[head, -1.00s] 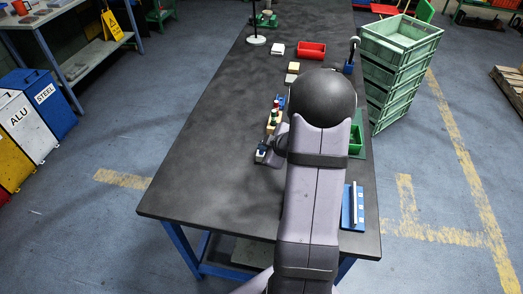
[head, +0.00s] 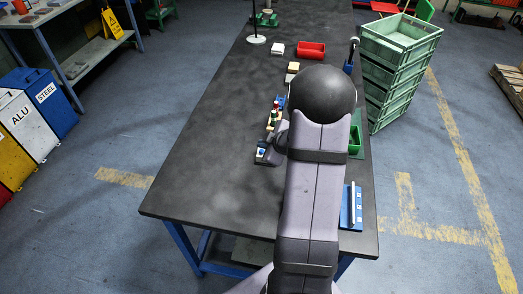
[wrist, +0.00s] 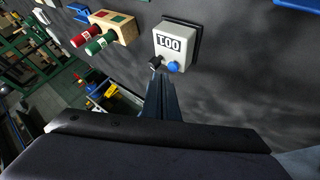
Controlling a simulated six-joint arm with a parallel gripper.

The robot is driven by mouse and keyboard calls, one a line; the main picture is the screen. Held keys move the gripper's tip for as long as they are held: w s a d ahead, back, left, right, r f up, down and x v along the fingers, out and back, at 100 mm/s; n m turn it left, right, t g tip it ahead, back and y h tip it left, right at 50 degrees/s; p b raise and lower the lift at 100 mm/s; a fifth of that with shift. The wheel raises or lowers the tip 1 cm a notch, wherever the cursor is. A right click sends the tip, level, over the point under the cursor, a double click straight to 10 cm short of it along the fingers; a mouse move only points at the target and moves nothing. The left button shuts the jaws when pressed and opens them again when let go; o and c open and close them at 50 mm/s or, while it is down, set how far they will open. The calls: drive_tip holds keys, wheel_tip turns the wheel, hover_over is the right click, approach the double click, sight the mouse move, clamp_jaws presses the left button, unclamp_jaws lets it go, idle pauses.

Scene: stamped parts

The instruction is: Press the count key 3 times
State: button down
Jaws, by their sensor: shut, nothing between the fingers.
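The counter (wrist: 177,45) is a white box on a dark base, with a black key (wrist: 155,62) and a blue key (wrist: 173,67) on its near edge in the wrist view. Its display appears upside down and seems to read 001. My gripper (wrist: 159,82) is shut and empty. Its tips are just below the two keys in the picture; whether they touch either key I cannot tell. In the head view the counter (head: 262,153) is small, left of my arm, and my arm hides most of the gripper.
A wooden block with red and green cylinders (wrist: 104,36) stands left of the counter in the wrist view. The table's left side (head: 205,165) is clear.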

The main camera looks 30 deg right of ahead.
wheel_tip(320, 180, up, 5)
drive_tip(key=p, duration=0.5)
idle(2.5)
wheel_tip(320, 180, up, 4)
drive_tip(key=shift+f+p, duration=0.1)
drive_tip(key=shift+p, duration=0.5)
drive_tip(key=shift+f, duration=0.15)
wheel_tip(320, 180, down, 6)
drive_tip(key=b, duration=0.7)
drive_tip(key=shift+f+b, duration=1.05)
drive_tip(key=shift+f, duration=0.2)
drive_tip(key=shift+f, duration=0.2)
idle(0.7)
